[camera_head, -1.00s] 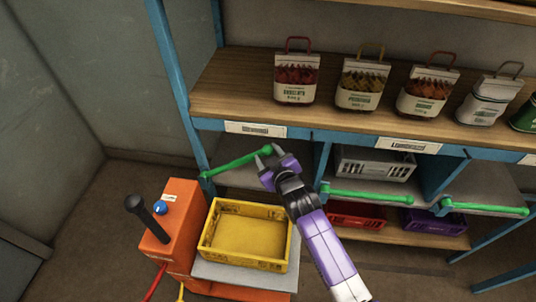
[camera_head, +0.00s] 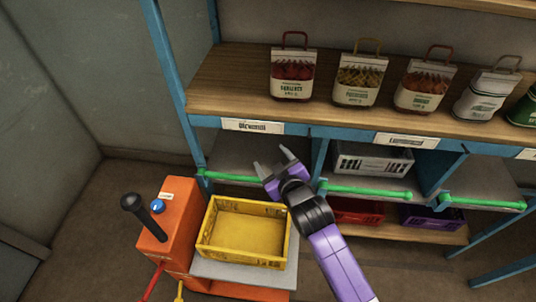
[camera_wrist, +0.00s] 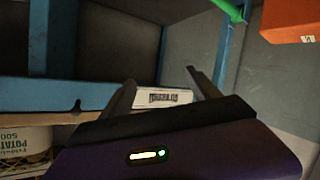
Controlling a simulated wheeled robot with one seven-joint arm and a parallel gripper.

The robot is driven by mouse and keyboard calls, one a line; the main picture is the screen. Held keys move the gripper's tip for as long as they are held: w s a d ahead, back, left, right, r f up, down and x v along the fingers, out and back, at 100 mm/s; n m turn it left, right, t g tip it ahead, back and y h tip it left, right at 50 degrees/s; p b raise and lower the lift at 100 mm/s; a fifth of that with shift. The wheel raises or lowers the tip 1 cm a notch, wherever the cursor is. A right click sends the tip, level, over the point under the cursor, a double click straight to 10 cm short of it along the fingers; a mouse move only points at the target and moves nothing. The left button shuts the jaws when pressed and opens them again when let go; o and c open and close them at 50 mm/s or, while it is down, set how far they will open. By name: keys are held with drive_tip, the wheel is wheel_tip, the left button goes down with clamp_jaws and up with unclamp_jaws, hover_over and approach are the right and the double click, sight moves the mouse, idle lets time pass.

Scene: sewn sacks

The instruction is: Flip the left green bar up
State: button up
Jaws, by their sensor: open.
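The left green bar (camera_head: 228,177) lies nearly level along the front edge of the left lower shelf bay, its right end hidden behind my gripper. Part of the bar also shows at the top of the wrist view (camera_wrist: 230,10), beside a blue post. My gripper (camera_head: 273,160) is open and empty, its purple body in front of that bay with its fingers pointing up and away. In the wrist view the two fingers (camera_wrist: 163,88) stand apart with a white shelf label between them in the picture, and the bar is outside them.
Two more green bars (camera_head: 365,191) (camera_head: 485,203) lie level on the bays to the right. Above is a wooden shelf (camera_head: 225,95) with several sacks. A yellow crate (camera_head: 242,262) sits on an orange cart (camera_head: 180,215) below. A grey crate (camera_head: 372,160) stands in the middle bay.

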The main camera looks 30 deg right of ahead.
drive_tip(key=shift+v, duration=0.9)
